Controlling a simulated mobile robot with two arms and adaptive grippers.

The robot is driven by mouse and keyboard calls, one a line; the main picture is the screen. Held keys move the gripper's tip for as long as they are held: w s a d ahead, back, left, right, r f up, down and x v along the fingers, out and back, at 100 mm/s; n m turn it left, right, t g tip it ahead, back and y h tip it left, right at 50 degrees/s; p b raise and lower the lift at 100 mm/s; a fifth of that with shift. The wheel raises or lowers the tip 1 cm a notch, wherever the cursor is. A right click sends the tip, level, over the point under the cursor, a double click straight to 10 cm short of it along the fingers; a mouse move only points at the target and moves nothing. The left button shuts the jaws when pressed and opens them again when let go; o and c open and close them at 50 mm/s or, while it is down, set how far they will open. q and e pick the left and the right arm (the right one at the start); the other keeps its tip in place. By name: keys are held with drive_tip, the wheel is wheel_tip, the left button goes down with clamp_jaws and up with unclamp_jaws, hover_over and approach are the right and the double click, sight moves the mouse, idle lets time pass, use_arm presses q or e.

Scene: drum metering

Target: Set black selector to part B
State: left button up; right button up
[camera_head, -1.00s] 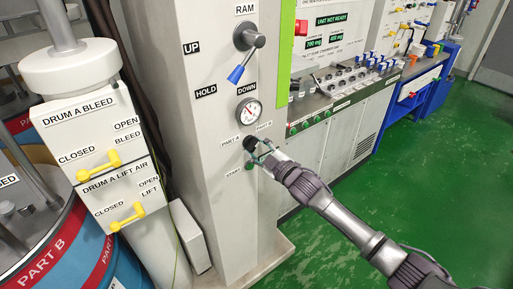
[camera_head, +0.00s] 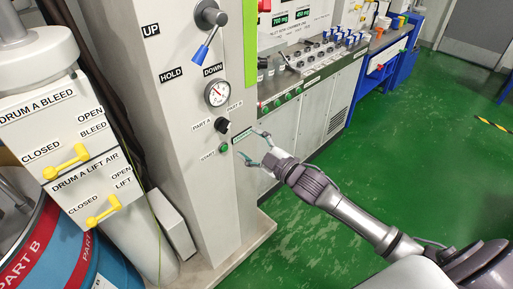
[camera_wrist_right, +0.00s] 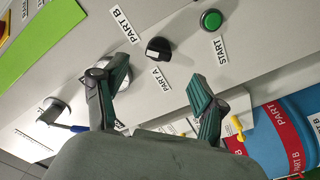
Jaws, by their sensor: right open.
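The black selector (camera_head: 222,126) is a small round knob on the grey column, between the PART A label (camera_head: 202,125) and the PART B label (camera_head: 236,105). In the right wrist view the selector (camera_wrist_right: 158,48) has a pale mark on its left side; I cannot tell surely which label it points to. My right gripper (camera_head: 252,146) is open and empty, apart from the selector, to its right and slightly lower. In the wrist view the open fingers (camera_wrist_right: 160,80) stand either side below the knob, with PART A between them. My left gripper is not in view.
A green START button (camera_head: 224,148) sits just below the selector. A pressure gauge (camera_head: 217,93) and a blue-tipped RAM lever (camera_head: 207,35) are above it. Yellow-handled drum valves (camera_head: 66,162) stand at left. Green floor (camera_head: 400,150) is open at right.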

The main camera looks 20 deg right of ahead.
drive_tip(key=shift+v, duration=1.2)
drive_tip(key=shift+f, duration=0.1)
drive_tip(key=s+d+f+m+g+h, duration=0.2)
drive_tip(key=d+f, duration=0.1)
drive_tip(key=f, duration=0.7)
drive_tip(key=s+d+f+m+g+h, duration=0.1)
drive_tip(key=d+f+m+h, duration=0.1)
drive_tip(key=f, duration=0.9)
drive_tip(key=s+d+f+m+g+h+b, duration=0.1)
drive_tip(key=s+f+m+g, duration=0.1)
drive_tip(key=s+f, duration=0.45)
drive_tip(key=s+f+m+g+h, duration=0.15)
drive_tip(key=s+f, duration=0.25)
drive_tip(key=f, duration=0.6)
drive_tip(key=s+a+f+m+g, duration=0.1)
drive_tip(key=s+f, duration=0.5)
drive_tip(key=s, duration=0.6)
drive_tip(key=s+a+f+m+g, duration=0.1)
drive_tip(key=s+a+f+g, duration=0.2)
drive_tip(key=s, duration=0.8)
drive_tip(key=s+a+f+m+g, duration=0.1)
drive_tip(key=s+a+f+g, duration=0.2)
drive_tip(key=s+f, duration=0.8)
drive_tip(key=shift+s+g+b, duration=0.4)
drive_tip(key=shift+s+g, duration=0.4)
drive_tip(key=shift+g, duration=0.45)
